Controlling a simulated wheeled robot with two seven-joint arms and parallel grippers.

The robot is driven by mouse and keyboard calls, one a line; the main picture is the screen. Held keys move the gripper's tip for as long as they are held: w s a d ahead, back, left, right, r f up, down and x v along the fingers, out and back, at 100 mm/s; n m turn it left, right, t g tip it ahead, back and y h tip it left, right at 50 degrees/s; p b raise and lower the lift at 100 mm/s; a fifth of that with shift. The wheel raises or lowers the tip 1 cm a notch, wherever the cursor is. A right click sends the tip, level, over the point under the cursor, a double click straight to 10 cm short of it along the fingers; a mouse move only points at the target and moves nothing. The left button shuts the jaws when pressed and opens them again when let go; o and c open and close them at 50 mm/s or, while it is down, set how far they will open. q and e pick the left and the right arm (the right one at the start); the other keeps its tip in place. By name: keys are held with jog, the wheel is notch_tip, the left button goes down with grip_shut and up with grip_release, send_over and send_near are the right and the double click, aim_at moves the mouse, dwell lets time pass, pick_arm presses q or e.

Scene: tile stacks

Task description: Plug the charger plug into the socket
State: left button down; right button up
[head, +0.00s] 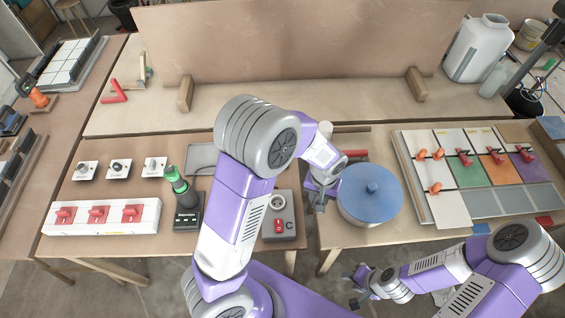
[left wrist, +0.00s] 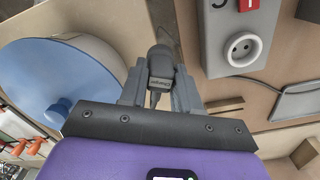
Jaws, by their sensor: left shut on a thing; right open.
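The charger plug (left wrist: 160,64) is dark grey and sits between the two grey fingers of my left gripper (left wrist: 159,82) in the left wrist view. The gripper is shut on it. In the head view my left gripper (head: 320,203) is between the grey socket box (head: 289,228) and the blue-lidded pot; the plug is hard to make out there. The round white socket (left wrist: 243,48) is on the box, apart from the plug and to its right in the left wrist view. A red switch (head: 279,226) is beside the socket. My right gripper (head: 360,283) is open and empty, low in front of the table.
The blue-lidded pot (head: 371,192) stands close to the right of my left gripper. A green-topped device (head: 181,196) and a white switch strip (head: 101,216) lie to the left. A tile rack (head: 406,187) is at right. The table behind is mostly clear.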

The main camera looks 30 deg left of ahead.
pick_arm(q)
jog(key=s+a+r+n+p, duration=0.2)
jog(key=a+r+p, duration=0.2)
jog(key=a+p, duration=0.15)
jog(key=s+a+r+n+p, duration=0.2)
jog(key=a+r+n+p, duration=0.1)
jog(key=a+p, duration=0.25)
pick_arm(e)
notch_tip(320, 180, up, 12)
jog(key=b, duration=0.1)
pick_arm(q)
jog(key=shift+w+a+f+b, duration=0.1)
jog(key=shift+a+f+b, duration=0.1)
jog(key=shift+f+b, duration=0.6)
jog(key=shift+s+a+f+b, duration=0.1)
jog(key=shift+a+f+b, duration=0.15)
jog(key=shift+f+b, duration=0.55)
jog(key=shift+w+a+f+b, duration=0.15)
jog(key=shift+f+b, duration=0.3)
jog(key=shift+f, duration=0.65)
pick_arm(e)
jog(key=shift+s+f, duration=0.25)
jog(key=shift+f, duration=0.85)
jog(key=shift+s+f, duration=0.25)
jog(key=shift+f, duration=0.8)
pick_arm(q)
jog(key=shift+f+b, duration=2)
jog(key=shift+f, duration=0.3)
pick_arm(e)
jog(key=shift+f, duration=1.95)
